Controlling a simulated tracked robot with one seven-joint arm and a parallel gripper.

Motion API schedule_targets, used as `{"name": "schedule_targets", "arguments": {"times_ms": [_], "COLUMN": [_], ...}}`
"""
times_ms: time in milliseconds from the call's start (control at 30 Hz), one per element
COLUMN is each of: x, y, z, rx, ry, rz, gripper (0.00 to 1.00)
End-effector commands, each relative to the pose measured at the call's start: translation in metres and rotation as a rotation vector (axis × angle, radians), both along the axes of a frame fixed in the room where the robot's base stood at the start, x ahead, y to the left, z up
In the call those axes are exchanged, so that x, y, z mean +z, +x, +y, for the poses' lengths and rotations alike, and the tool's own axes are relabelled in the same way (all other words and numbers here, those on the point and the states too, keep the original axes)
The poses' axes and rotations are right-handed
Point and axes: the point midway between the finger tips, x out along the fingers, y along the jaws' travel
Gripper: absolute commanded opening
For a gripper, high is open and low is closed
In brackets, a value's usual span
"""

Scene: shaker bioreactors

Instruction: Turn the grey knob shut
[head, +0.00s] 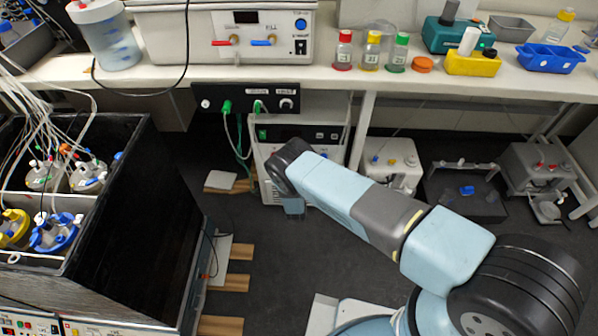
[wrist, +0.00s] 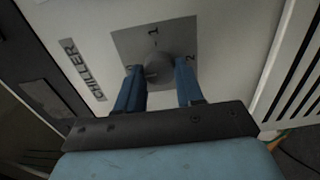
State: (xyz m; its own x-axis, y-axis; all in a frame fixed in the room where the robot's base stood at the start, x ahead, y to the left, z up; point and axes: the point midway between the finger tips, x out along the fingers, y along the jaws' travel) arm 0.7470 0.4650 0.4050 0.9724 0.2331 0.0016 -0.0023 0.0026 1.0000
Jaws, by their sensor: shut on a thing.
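The grey knob (wrist: 157,69) sits on a square grey plate (wrist: 130,42) on a white panel lettered CHILLER, in the wrist view. Marks 0, 1 and 2 surround it: 0 at its left, 1 above, 2 at its right. I cannot tell which mark the knob points to. My gripper (wrist: 158,78) has its two blue fingers on either side of the knob, shut on it. In the head view the white chiller (head: 330,158) stands under the bench, partly behind my arm. The knob is not visible there.
A black open-topped box (head: 150,200) with several bioreactor vessels stands at the left. The bench (head: 440,80) above holds bottles and trays.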

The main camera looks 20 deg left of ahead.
Motion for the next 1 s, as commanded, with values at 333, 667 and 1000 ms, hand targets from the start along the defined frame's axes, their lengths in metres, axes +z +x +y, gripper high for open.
{"name": "schedule_targets", "arguments": {"times_ms": [333, 667, 1000], "x": [-0.0014, -0.0011, -0.0007], "y": [-0.0012, -0.0010, -0.0018], "z": [0.0020, 0.0014, 0.0002], "rx": [0.005, 0.003, 0.002], "ry": [-0.013, -0.013, -0.012], "rz": [0.002, 0.001, -0.001], "gripper": [0.06, 0.56, 0.62]}}
